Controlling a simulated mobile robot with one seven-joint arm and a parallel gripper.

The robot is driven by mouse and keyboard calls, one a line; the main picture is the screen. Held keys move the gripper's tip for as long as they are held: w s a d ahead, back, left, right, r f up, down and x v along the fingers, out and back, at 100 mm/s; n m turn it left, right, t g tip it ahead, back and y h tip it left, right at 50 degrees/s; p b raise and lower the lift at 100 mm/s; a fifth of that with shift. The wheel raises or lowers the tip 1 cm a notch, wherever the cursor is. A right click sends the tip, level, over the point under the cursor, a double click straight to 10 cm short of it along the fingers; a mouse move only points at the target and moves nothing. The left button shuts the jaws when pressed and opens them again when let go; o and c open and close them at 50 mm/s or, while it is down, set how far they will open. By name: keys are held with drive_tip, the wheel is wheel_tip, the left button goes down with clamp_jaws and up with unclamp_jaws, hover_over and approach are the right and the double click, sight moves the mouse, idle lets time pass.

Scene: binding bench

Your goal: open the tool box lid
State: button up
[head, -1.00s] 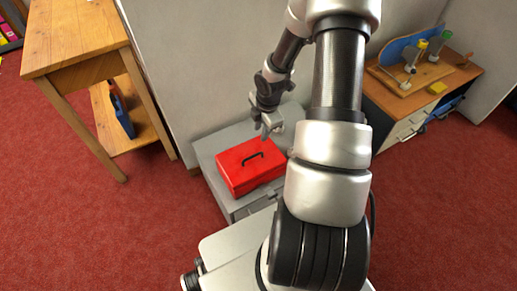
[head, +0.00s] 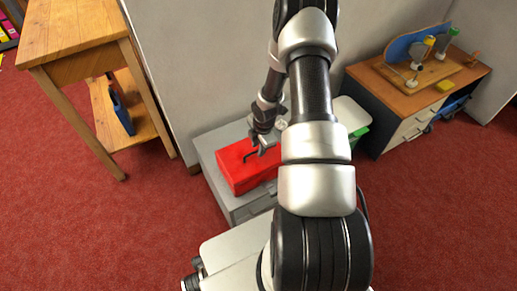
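The red tool box (head: 237,178) sits on a low grey cabinet (head: 207,150) against the wall. Its lid looks shut, with a black handle (head: 249,156) on top. My gripper (head: 262,150) is over the box's top, just right of the handle, pointing down. The fingers are small and partly overlapped by the arm, so I cannot tell whether they are open or touch the box. My arm hides the right end of the tool box.
A wooden table (head: 78,35) with a lower shelf stands at the left. A desk cabinet (head: 415,103) with a wooden board and tools is at the right. A green and white bin (head: 352,118) stands behind my arm. Red carpet is clear on both sides.

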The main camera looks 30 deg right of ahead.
drive_tip(key=shift+f, duration=0.15)
drive_tip(key=shift+c, duration=0.4)
clamp_jaws()
drive_tip(key=shift+w, duration=0.1)
